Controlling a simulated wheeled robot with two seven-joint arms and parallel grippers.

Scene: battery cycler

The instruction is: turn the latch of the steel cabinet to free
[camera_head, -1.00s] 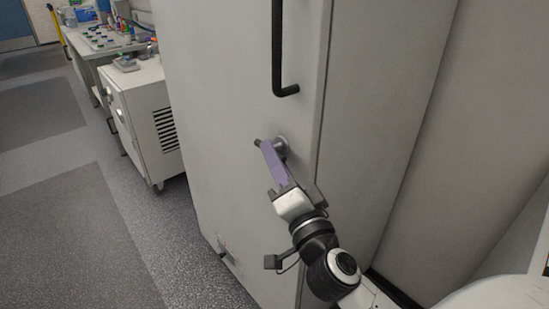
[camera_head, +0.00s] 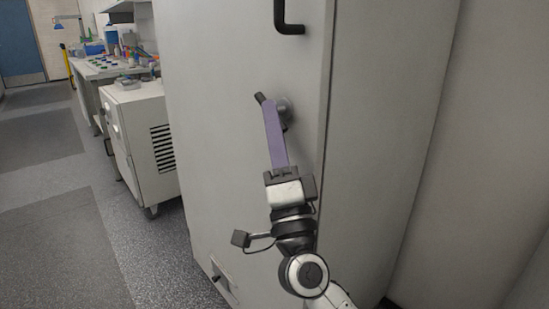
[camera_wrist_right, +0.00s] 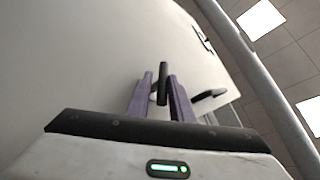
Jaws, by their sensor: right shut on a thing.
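The steel cabinet (camera_head: 225,120) stands tall and pale grey in the middle of the head view. Its latch is a dark lever (camera_head: 260,98) by a round grey hub (camera_head: 283,104), near the door's right edge. The lever tilts up and to the left. My right gripper (camera_head: 269,107) has long purple fingers and is shut on the lever. In the right wrist view, the dark lever (camera_wrist_right: 162,82) stands between the two fingertips (camera_wrist_right: 160,76). The fingers hide part of the lever in the head view. My left gripper is out of view.
A black pull handle (camera_head: 289,27) is on the door above the latch. A white wheeled unit (camera_head: 140,140) stands left of the cabinet, before a bench (camera_head: 100,70) with small items. The floor (camera_head: 60,240) at left is clear.

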